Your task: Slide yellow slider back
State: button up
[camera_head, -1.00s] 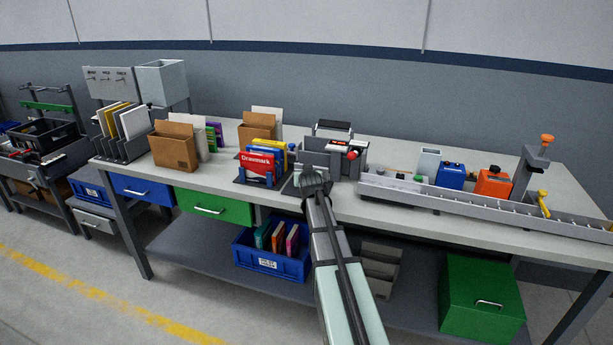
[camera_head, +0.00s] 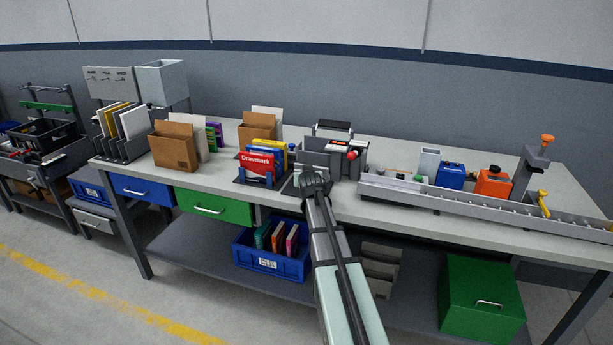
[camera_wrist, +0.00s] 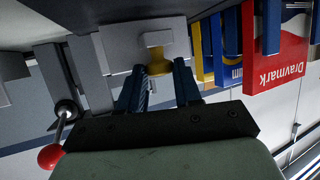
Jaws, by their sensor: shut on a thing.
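The yellow slider (camera_wrist: 158,62) shows in the wrist view as a small yellow knob on a pale grey block (camera_wrist: 135,58). My gripper (camera_wrist: 160,80) is shut on it, with one dark blue finger on each side. In the head view my gripper (camera_head: 315,180) is at the front of the grey device (camera_head: 318,160) on the bench. The knob itself is hidden behind my gripper in that view.
A red Dravmark box (camera_head: 256,165) in a blue holder stands close to the left of my gripper. A lever with a red ball (camera_wrist: 50,156) is on the device's other side. A long grey rail (camera_head: 470,202) with a yellow handle (camera_head: 543,203) runs right along the bench's front.

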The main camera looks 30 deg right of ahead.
jog(key=shift+s+a, duration=0.65)
jog(key=shift+s, duration=0.05)
jog(key=o, duration=1)
jog(key=v, duration=1.3)
jog(key=shift+s+a+r, duration=0.15)
jog(key=shift+s+a, duration=0.1)
